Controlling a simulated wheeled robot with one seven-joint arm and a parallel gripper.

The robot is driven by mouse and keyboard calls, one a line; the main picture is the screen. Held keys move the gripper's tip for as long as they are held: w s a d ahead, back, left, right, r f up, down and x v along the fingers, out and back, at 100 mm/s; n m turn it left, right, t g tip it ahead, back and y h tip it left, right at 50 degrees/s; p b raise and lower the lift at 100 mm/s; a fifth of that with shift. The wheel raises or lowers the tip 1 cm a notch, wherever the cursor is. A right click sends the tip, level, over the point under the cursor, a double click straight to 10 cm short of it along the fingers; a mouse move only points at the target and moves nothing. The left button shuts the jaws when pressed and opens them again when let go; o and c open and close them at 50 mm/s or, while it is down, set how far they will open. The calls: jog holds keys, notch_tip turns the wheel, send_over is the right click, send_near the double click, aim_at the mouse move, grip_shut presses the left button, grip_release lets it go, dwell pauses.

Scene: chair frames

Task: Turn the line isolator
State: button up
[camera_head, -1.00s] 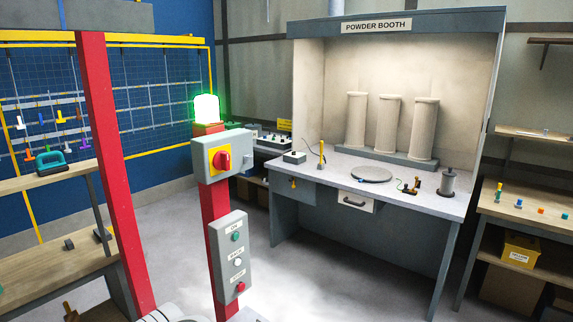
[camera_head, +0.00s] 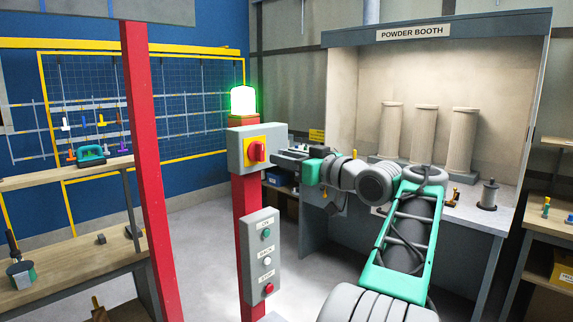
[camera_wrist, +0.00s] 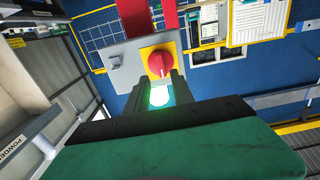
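The line isolator is a red rotary knob (camera_head: 256,151) on a yellow plate, on the front of a grey box (camera_head: 236,148) on a red post. A lamp (camera_head: 243,101) glows green on top of the post. My gripper (camera_head: 274,155) points at the knob from the right, with its tips close to it. In the wrist view the knob (camera_wrist: 159,65) lies just ahead of the two fingertips (camera_wrist: 164,80). The fingers are apart, with the glowing lamp (camera_wrist: 159,97) showing between them. I cannot tell whether they touch the knob.
A button station (camera_head: 262,264) with green, white and red buttons is on the post below. The powder booth (camera_head: 432,50) stands behind my arm. A red upright (camera_head: 150,180) and wooden shelves (camera_head: 75,258) are at the left. Floor shows between upright and post.

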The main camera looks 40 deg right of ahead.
aim_at(263, 153)
jog(key=w+p, duration=0.1)
jog(key=w, duration=0.6)
jog(key=shift+w+a+p, duration=0.1)
jog(key=shift+a+p, duration=0.05)
jog(key=shift+p, duration=0.15)
grip_shut()
jog(key=n, duration=0.9)
jog(key=shift+n, duration=0.3)
jog(key=n, duration=0.8)
jog(key=shift+o, duration=1.2)
grip_release()
